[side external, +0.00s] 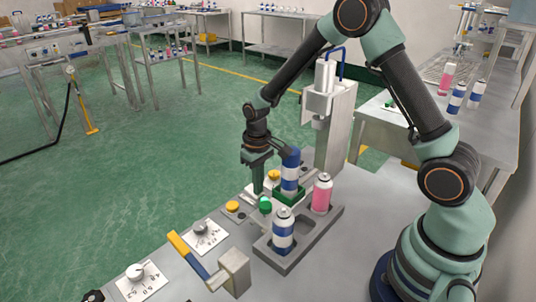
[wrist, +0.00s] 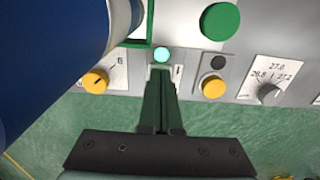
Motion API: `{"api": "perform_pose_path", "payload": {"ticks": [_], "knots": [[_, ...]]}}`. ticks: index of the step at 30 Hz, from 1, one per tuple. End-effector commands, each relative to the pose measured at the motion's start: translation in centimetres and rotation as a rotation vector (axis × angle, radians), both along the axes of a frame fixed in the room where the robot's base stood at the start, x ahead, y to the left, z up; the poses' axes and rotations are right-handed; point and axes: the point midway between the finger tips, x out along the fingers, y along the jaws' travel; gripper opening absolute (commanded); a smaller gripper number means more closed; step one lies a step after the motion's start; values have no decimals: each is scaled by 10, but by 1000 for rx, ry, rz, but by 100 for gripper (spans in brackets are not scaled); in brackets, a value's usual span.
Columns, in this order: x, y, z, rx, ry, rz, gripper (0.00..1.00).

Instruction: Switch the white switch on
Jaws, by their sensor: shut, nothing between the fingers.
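My gripper (side external: 257,188) is shut and empty, pointing down at the control panel beside the blue-and-white can in the side view. In the wrist view its closed dark green fingers (wrist: 160,82) reach over a small white plate (wrist: 179,73) with a mark like "I" at its right. A green lamp (wrist: 161,54) just above this plate is lit. The white switch itself is hidden behind the fingers, or too small to make out. I cannot tell its position or whether the fingers touch it.
A blue can (wrist: 50,55) stands close at left. Yellow knobs (wrist: 96,81) (wrist: 213,87), a green button (wrist: 220,21) and a grey dial (wrist: 270,94) flank the fingers. A rack (side external: 318,238) holds a pink can (side external: 321,195) and a blue-and-white can (side external: 283,232). A yellow-handled lever (side external: 186,252) is in front.

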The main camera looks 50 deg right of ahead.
Motion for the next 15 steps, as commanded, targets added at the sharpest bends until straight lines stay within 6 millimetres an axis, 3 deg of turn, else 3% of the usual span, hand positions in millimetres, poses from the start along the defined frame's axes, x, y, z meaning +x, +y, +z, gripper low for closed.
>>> {"api": "perform_pose_path", "payload": {"ticks": [15], "knots": [[1,0,37,0,-2,0,0]]}}
